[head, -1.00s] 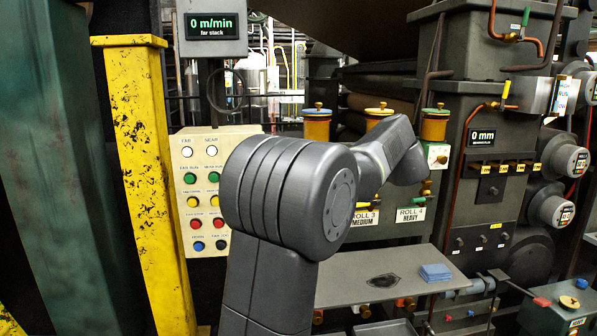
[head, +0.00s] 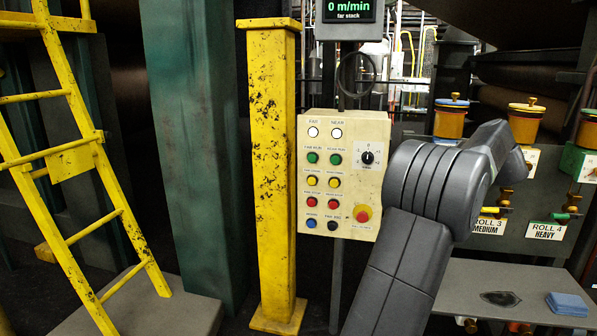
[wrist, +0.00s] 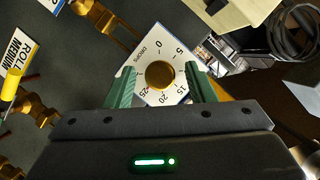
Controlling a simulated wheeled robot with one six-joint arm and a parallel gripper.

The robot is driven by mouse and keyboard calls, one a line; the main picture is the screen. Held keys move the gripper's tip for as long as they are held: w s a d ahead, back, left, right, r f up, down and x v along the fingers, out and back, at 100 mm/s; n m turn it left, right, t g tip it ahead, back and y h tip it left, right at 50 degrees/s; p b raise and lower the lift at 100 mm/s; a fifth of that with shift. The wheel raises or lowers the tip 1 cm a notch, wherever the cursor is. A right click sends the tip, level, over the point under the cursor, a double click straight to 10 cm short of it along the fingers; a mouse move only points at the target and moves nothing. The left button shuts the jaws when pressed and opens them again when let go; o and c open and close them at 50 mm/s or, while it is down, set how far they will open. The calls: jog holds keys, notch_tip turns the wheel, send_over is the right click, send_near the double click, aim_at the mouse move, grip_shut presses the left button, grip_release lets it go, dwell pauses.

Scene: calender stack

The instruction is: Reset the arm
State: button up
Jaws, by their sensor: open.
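My gripper (wrist: 160,92) shows in the wrist view, with its two green fingers apart and nothing held between them. Beyond the fingers is a brass knob (wrist: 159,74) on a white numbered dial plate (wrist: 146,58); I cannot tell how far it is from the fingertips. In the head view my grey arm rises from the bottom and bends to the right, in front of the oiler pots. The gripper itself is hidden there behind the arm.
A control panel (head: 322,240) with coloured buttons stands just left of my arm. A yellow post (head: 273,170) and a yellow ladder (head: 75,150) are further left. A grey shelf (head: 470,295) with a blue cloth (head: 567,304) is at lower right.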

jog(key=shift+s, duration=0.1)
jog(key=a+v, duration=0.1)
jog(key=v, duration=1.2)
jog(key=w+f+n+g+h+p, duration=0.2)
jog(key=w+n+h+p, duration=0.4)
jog(key=w+n, duration=0.5)
jog(key=shift+w+f+h, duration=0.55)
jog(key=shift+w+h, duration=0.05)
jog(key=shift+w, duration=0.35)
jog(key=n+p, duration=0.1)
jog(key=p, duration=0.3)
jog(key=shift+a+h, duration=0.15)
jog(key=shift+h, duration=0.15)
